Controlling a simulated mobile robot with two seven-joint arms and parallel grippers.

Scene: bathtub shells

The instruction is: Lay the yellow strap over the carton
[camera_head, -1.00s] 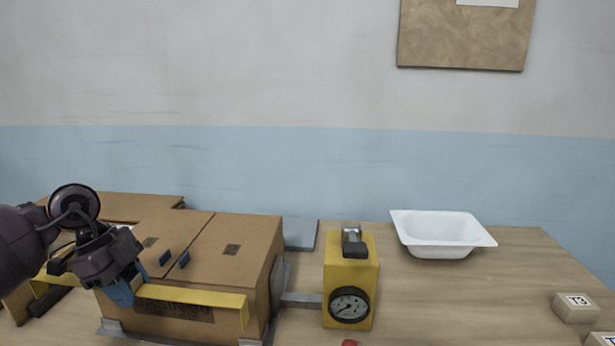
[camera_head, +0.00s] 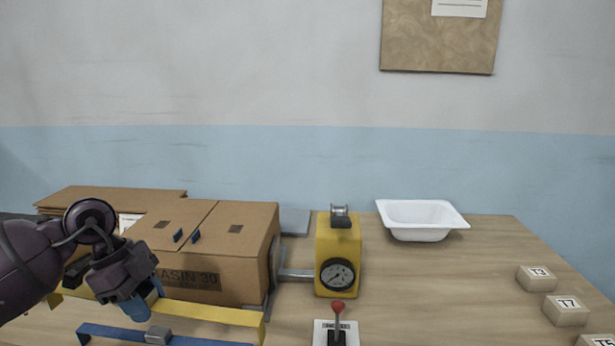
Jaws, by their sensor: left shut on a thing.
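The brown carton (camera_head: 232,252) stands on the table at left, its top flaps closed with a seam between them and dark print on its front. My left gripper (camera_head: 143,303), with blue fingertips, is in front of the carton and shut on the yellow strap (camera_head: 215,313). The strap runs stiffly left to right in front of the carton's lower front, with a bent right end; it does not lie on the top. The gripper and arm hide part of the strap and the carton's left side. My right gripper is not in view.
A blue strap (camera_head: 100,331) with a grey buckle lies nearest me. Right of the carton stand a yellow gauge box (camera_head: 325,245) and a red-knobbed lever (camera_head: 337,308). A white tub (camera_head: 420,232) and labelled blocks (camera_head: 537,279) are farther right. The table between is clear.

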